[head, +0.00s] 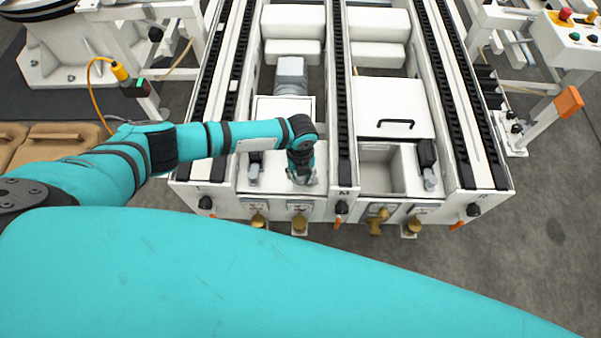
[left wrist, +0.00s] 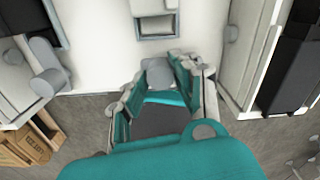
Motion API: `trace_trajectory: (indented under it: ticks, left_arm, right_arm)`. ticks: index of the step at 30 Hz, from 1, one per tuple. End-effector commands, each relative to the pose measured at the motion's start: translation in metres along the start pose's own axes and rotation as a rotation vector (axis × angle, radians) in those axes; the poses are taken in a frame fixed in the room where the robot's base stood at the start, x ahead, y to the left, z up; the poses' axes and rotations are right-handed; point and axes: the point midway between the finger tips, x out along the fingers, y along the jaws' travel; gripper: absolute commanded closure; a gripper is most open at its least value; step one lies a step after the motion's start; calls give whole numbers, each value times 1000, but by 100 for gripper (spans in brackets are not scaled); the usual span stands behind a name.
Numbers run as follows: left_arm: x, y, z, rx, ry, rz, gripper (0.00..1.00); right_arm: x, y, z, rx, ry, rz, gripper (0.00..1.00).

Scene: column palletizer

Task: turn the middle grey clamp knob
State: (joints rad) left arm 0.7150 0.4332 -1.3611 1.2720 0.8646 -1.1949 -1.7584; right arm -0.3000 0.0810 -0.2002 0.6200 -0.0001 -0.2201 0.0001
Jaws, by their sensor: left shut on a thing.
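My left gripper (head: 302,180) reaches down to the front panel of the white conveyor frame (head: 228,205). In the left wrist view its fingers (left wrist: 161,80) are shut on the middle grey clamp knob (left wrist: 158,70), one finger on each side. The knob is rounded, and its lower part is hidden between the fingers. In the head view the gripper hides most of it. Another grey knob (left wrist: 46,83) stands apart to the left in the left wrist view. A third grey knob (head: 430,181) is at the right of the frame. My right gripper is not in view.
A white lid with a black handle (head: 396,123) and an open bin (head: 378,171) lie right of the gripper. Dark chain rails (head: 343,130) run along the frame. Brass fittings (head: 376,222) stick out in front. Grey floor (head: 545,220) is clear at right.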

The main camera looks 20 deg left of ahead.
Motion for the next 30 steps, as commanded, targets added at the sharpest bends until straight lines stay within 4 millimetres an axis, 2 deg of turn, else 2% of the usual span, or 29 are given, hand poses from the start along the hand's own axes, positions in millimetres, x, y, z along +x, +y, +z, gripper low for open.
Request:
trace_trajectory:
  ticks: [7,8,12,13,23,26,30]
  left_arm:
    - [-1,0,1,1,-2,0,100]
    - [-1,0,1,1,-2,0,70]
    - [0,0,1,0,-2,0,51]
    - [0,0,1,0,-2,0,49]
    - [-6,0,1,0,-1,-2,49]
    - [-19,-1,1,0,-2,-3,49]
    - [-47,-1,1,1,-4,-4,49]
  right_arm:
    - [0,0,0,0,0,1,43]
    - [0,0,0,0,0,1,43]
    - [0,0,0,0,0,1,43]
    - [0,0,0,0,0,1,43]
    - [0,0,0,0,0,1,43]
    - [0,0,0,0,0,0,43]
    - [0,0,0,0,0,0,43]
